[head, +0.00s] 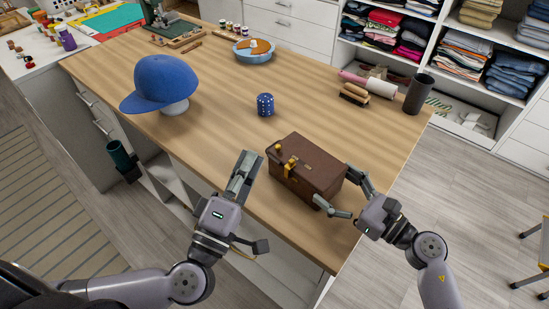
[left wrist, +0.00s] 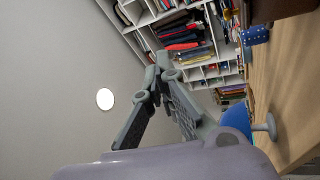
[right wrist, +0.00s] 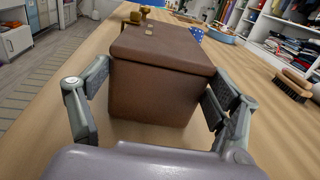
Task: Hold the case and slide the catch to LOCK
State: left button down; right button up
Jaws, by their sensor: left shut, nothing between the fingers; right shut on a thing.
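The brown case (head: 312,168) sits near the front edge of the wooden table, lid closed. A brass catch (head: 290,167) is on its left part, with a brass knob (head: 279,147) beside it; I cannot read any LOCK mark. My right gripper (head: 337,188) is shut on the case's right end, one finger on each side. In the right wrist view the case (right wrist: 160,85) fills the space between the fingers. My left gripper (head: 246,160) is shut and empty, left of the case and apart from it. Its fingertips meet in the left wrist view (left wrist: 158,65).
A blue dice (head: 265,105) stands behind the case, and a blue cap (head: 162,84) on a stand is at left. A brush (head: 354,95), a rolling pin (head: 380,87) and a dark cup (head: 418,94) are at back right. The table's middle is mostly clear.

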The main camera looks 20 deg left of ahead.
pick_arm(q)
notch_tip(320, 180, down, 7)
jog(key=s+d+n+g, duration=0.1)
jog(key=g, duration=0.2)
jog(key=shift+s+r+h, duration=0.15)
jog(key=shift+s+h, duration=0.15)
jog(key=shift+s, duration=0.1)
jog(key=w+d, duration=0.1)
jog(key=w, duration=0.9)
jog(key=shift+d, duration=0.35)
jog(key=shift+s+d, duration=0.1)
jog(key=shift+s+d, duration=0.35)
jog(key=shift+d, duration=0.25)
jog(key=shift+s+d, duration=0.3)
jog(key=shift+d, duration=0.3)
jog(key=shift+s, duration=0.1)
jog(key=s+a, duration=0.1)
jog(key=s, duration=0.8)
jog(key=shift+s+a, duration=0.3)
jog(key=shift+a, duration=0.1)
